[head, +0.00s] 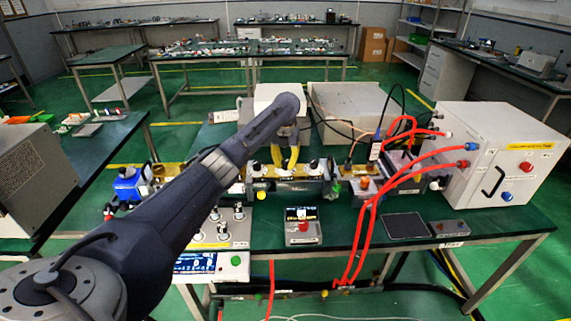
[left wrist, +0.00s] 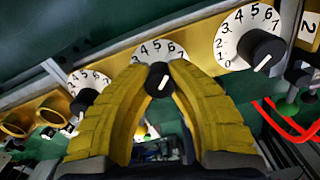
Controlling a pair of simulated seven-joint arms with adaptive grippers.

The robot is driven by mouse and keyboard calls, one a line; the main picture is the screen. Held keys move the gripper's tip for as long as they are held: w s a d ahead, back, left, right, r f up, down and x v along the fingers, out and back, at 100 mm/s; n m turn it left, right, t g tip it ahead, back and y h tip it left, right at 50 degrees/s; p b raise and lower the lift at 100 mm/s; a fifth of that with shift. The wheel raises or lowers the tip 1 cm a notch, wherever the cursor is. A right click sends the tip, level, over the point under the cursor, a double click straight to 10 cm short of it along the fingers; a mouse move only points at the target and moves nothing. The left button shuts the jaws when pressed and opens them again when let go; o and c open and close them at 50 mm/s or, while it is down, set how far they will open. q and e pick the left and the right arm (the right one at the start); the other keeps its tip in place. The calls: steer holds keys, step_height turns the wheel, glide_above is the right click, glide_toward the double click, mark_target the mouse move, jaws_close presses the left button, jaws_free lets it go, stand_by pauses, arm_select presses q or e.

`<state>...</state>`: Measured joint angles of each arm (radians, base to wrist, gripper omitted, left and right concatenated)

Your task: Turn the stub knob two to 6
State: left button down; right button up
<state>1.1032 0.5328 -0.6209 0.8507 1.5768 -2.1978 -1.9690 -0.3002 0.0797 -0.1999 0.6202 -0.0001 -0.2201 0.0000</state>
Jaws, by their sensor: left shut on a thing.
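My left gripper (head: 285,166) reaches down to the waveguide line on the table in the head view. In the left wrist view its yellow fingers (left wrist: 160,72) are closed on either side of the black middle knob (left wrist: 159,80). That knob has a white pointer mark and sits in front of a white dial (left wrist: 152,50) on which 3 to 7 show; the fingers hide the rest. I cannot tell which number the pointer marks. A label reading 2 (left wrist: 309,29) stands at the far right. My right gripper is not in view.
Black knobs with white dials stand at left (left wrist: 84,100) and right (left wrist: 262,48) of the gripped one. Red cables (head: 371,210) run from a white cabinet (head: 500,160) at the right. A small display unit (head: 303,226) sits in front.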

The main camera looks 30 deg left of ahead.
mark_target(285, 161)
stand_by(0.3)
arm_select(q)
steer(key=c, duration=1.1)
jaws_free()
steer(key=shift+o, duration=0.2)
step_height(285, 161, up, 12)
